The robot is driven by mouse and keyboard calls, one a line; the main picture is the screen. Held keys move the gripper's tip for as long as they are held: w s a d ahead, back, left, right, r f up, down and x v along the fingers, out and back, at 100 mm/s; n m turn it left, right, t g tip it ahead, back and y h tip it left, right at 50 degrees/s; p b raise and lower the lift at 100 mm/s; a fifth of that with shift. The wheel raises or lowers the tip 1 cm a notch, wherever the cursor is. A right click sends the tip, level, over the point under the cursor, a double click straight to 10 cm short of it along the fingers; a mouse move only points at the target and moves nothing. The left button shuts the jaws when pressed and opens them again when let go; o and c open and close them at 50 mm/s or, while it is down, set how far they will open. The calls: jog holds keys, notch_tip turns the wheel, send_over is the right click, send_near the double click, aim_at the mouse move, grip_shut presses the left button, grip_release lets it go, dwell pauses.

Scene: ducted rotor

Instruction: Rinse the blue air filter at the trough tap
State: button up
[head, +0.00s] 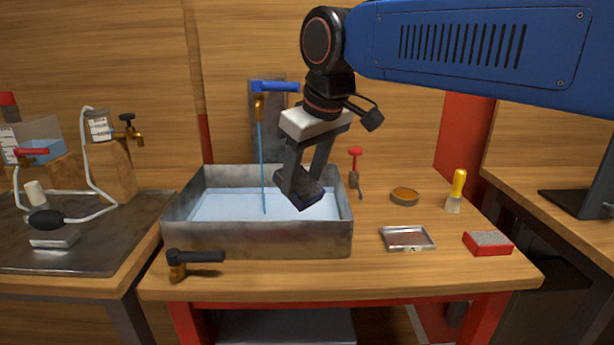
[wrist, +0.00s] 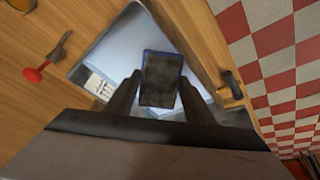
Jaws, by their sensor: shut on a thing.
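My gripper (head: 303,180) is shut on the air filter (head: 300,194), a dark, dirty-looking block with a blue edge. The filter is tilted and held over the right part of the metal trough (head: 270,240), to the right of the water stream. In the wrist view the filter (wrist: 161,79) sits between the fingers, its face grey-black, with the trough behind it. The trough tap (head: 259,100) has a blue lever (head: 275,87), and a thin blue stream (head: 261,150) runs from it into the pale blue water (head: 230,206). The stream and filter look apart.
A black-handled valve (head: 178,264) stands at the trough's front left corner. Right of the trough are a red-handled tool (head: 355,170), a round tin (head: 405,196), a yellow-handled brush (head: 456,190), a metal tray (head: 407,248) and a red block (head: 488,243).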

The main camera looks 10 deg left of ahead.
jog(key=w+a+f, duration=0.2)
jog(key=w+a, duration=0.5)
jog(key=a, duration=0.2)
jog(key=shift+w+f, duration=0.2)
jog(key=shift+w, duration=0.15)
dwell(0.5)
jog(key=shift+w+d, duration=0.2)
dwell(0.5)
jog(key=shift+w+d, duration=0.2)
jog(key=shift+w, duration=0.05)
jog(key=shift+s+a, duration=0.15)
jog(key=shift+s, duration=0.05)
jog(key=shift+s+a, duration=0.2)
jog(key=shift+s, duration=0.05)
dwell(0.4)
jog(key=shift+w+d, duration=0.15)
jog(key=shift+w, duration=0.05)
